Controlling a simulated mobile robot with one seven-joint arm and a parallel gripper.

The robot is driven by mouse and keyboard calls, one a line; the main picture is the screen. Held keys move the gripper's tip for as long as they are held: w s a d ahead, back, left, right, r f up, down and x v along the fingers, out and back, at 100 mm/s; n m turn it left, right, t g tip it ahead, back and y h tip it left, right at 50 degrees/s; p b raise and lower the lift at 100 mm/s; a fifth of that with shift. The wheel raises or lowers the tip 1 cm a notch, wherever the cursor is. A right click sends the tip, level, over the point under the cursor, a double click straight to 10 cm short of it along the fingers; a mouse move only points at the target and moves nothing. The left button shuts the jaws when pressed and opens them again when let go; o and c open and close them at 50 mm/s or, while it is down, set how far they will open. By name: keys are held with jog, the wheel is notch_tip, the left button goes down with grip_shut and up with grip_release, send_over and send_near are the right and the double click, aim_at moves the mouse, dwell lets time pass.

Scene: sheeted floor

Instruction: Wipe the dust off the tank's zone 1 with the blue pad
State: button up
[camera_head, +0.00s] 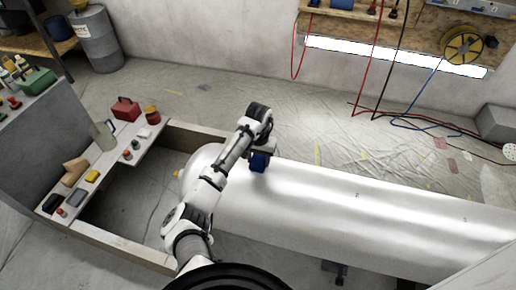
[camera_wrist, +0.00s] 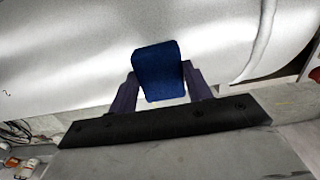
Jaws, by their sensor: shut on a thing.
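The silver tank (camera_head: 310,205) lies on its side, running from the middle of the head view to the right edge. Small marks 2 and 3 show along it; no mark 1 is visible, and my arm covers part of the left end. My gripper (camera_head: 260,154) is over the tank near its rounded left end, shut on the blue pad (camera_head: 258,163). In the wrist view the blue pad (camera_wrist: 157,72) sits between the two fingers, in front of the tank surface (camera_wrist: 70,55). I cannot tell whether the pad touches the tank. Dust is not clearly distinguishable.
A wooden-framed ledge (camera_head: 105,165) with small tools and a red box (camera_head: 125,110) stands left of the tank. A grey drum (camera_head: 97,40) is at the back left. Cables (camera_head: 400,115) and a grey box (camera_head: 497,123) lie behind the tank. The sheeted floor behind the tank's left half is mostly clear.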

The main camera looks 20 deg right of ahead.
jog(key=shift+r+p, duration=1.35)
jog(key=shift+r, duration=0.6)
